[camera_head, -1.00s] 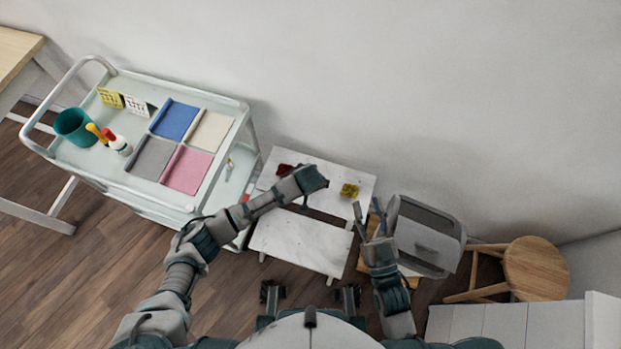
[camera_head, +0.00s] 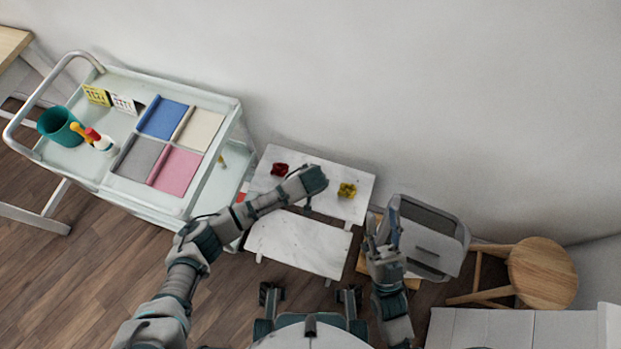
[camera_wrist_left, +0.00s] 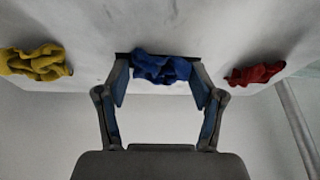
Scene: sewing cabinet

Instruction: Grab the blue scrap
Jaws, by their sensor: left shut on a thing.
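The blue scrap (camera_wrist_left: 165,68) is crumpled on the white surface and sits between the fingers of my left gripper (camera_wrist_left: 160,80), which is shut on it. In the head view my left gripper (camera_head: 308,203) is over the white marble-like table, mostly hidden under its own wrist, and the blue scrap is hidden there. A red scrap (camera_head: 280,169) and a yellow scrap (camera_head: 347,190) lie either side of it; they also show in the left wrist view, red (camera_wrist_left: 255,74) and yellow (camera_wrist_left: 35,63). My right gripper (camera_head: 382,222) is open and empty beside the grey case.
A white cart (camera_head: 55,155) at left holds blue, cream, grey and pink cloths, a teal cup (camera_head: 60,126) and bottles. The white table (camera_head: 345,212) has a lower front panel (camera_head: 295,245). A grey case (camera_head: 435,240) and wooden stool (camera_head: 540,270) stand at right.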

